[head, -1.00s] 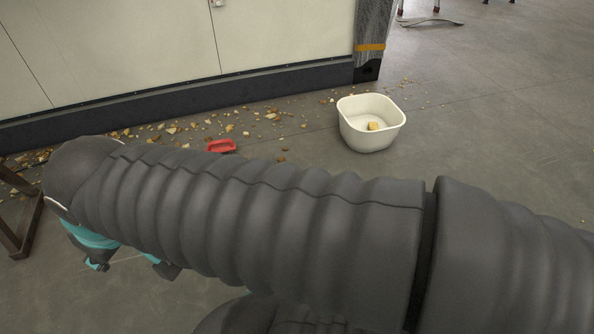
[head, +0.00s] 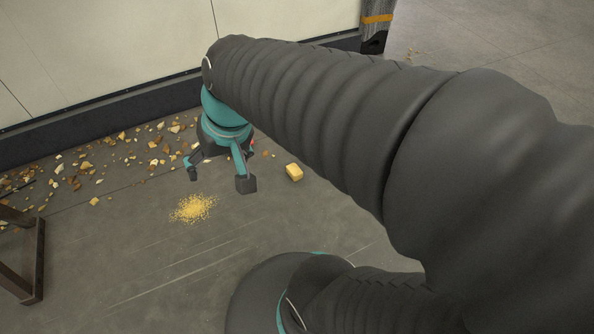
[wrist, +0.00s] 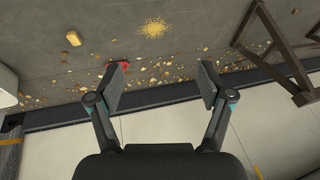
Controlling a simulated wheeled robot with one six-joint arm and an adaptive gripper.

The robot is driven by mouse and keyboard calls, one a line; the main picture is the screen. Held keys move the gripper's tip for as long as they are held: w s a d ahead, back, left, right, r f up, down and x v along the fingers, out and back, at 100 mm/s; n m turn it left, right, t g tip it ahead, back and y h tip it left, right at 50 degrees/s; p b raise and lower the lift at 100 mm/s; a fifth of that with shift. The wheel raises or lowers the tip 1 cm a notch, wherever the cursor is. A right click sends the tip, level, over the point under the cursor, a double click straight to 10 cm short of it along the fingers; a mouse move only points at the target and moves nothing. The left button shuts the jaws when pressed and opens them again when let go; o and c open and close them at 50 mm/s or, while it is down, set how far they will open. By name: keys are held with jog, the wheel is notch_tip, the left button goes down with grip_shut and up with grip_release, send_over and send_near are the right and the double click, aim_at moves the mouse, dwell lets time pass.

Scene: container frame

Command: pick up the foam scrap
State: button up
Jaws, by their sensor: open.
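A yellow block, which looks like the foam scrap (head: 294,172), lies on the grey floor to the right of my gripper in the head view. It also shows in the wrist view at the upper left (wrist: 73,38), outside the line between my fingers. My gripper (head: 219,178) hangs downward, open and empty, with its fingers apart. In the wrist view my gripper (wrist: 162,80) frames scattered bits on the floor and the base of the wall. I see nothing between the fingertips.
Yellow crumbs (head: 193,208) lie in a pile on the floor. Many small chips (head: 87,166) litter the wall's foot (head: 60,135). A red object (wrist: 124,65) is partly behind one finger. A white bin (wrist: 6,86) is at the left edge. A brown frame (head: 36,262) stands at left.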

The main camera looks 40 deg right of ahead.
jog(key=w+d+f+m+y+b, duration=0.25)
jog(key=w+f+m+y, duration=0.35)
jog(key=w+f+m, duration=0.45)
jog(key=w+d+f+m+t+y, duration=0.2)
jog(key=w+d+f+m+t, duration=0.4)
jog(key=w+d+f, duration=0.5)
jog(key=w+d+f+m+t+h+b, duration=0.1)
jog(key=w+d+f+m+t+h, duration=0.1)
jog(key=d+f+m, duration=0.65)
jog(key=m+t+h+b, duration=0.2)
jog(key=m+h, duration=0.8)
send_near(296, 172)
jog(key=shift+s+d+r, duration=0.15)
jog(key=shift+s+r, duration=0.2)
jog(key=shift+r, duration=0.15)
jog(key=shift+s+d+r, duration=0.2)
jog(key=shift+s+r, duration=0.1)
jog(key=shift+r, duration=0.2)
jog(key=shift+w+d+f, duration=0.1)
jog(key=shift+f, duration=0.25)
jog(key=x, duration=0.7)
jog(key=shift+w+f+b, duration=0.15)
jog(key=shift+w+b, duration=0.2)
jog(key=x, duration=0.4)
jog(key=shift+w+a+f+b, duration=0.2)
jog(key=shift+a+f+b, duration=0.15)
jog(key=shift+a+f, duration=0.1)
jog(key=shift+w+d+f, duration=0.1)
jog(key=shift+w+d, duration=0.05)
jog(key=shift+w, duration=0.2)
